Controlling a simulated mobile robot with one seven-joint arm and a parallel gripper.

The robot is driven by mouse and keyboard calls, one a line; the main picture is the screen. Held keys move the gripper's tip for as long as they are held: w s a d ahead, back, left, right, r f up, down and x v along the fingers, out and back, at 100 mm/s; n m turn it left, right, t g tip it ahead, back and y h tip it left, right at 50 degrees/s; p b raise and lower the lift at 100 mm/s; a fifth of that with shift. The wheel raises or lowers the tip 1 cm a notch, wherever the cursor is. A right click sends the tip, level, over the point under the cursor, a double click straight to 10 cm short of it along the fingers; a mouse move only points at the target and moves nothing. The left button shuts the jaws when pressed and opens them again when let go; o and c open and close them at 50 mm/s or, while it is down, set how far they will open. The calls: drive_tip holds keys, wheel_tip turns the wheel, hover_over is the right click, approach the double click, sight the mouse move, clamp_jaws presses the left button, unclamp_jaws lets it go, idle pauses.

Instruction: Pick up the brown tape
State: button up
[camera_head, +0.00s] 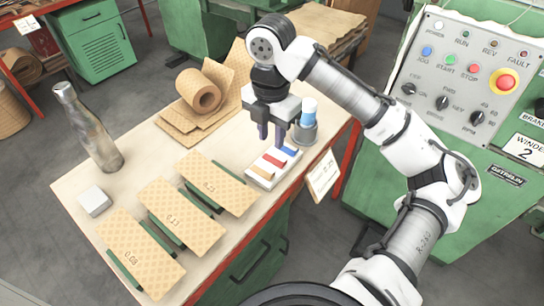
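My gripper (271,143) points down just above and behind the tray. Its two dark fingers are apart, with nothing visible between them. The fingertips overlap the tray's far side in this view, so I cannot tell their exact height above the tapes.
A grey cup with a blue-white item (306,122) stands close to the right of my gripper. A paper roll (200,90) lies on sheets behind. Numbered boards (181,217), a white block (95,201) and a bottle (90,128) occupy the left.

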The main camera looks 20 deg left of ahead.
approach(262, 170)
drive_tip(key=s+d, duration=0.1)
drive_tip(key=s+d+f, duration=0.1)
drive_tip(key=d, duration=0.1)
drive_tip(key=shift+s+d, duration=0.2)
drive_tip(key=shift+s, duration=0.1)
drive_tip(key=shift+w+d+f+p, duration=0.15)
drive_tip(key=shift+f+p, duration=0.3)
drive_tip(key=shift+f, duration=0.9)
drive_tip(key=shift+w+a+f+p, duration=0.1)
drive_tip(key=shift+f+p, duration=0.35)
drive_tip(key=shift+f, duration=0.9)
clamp_jaws()
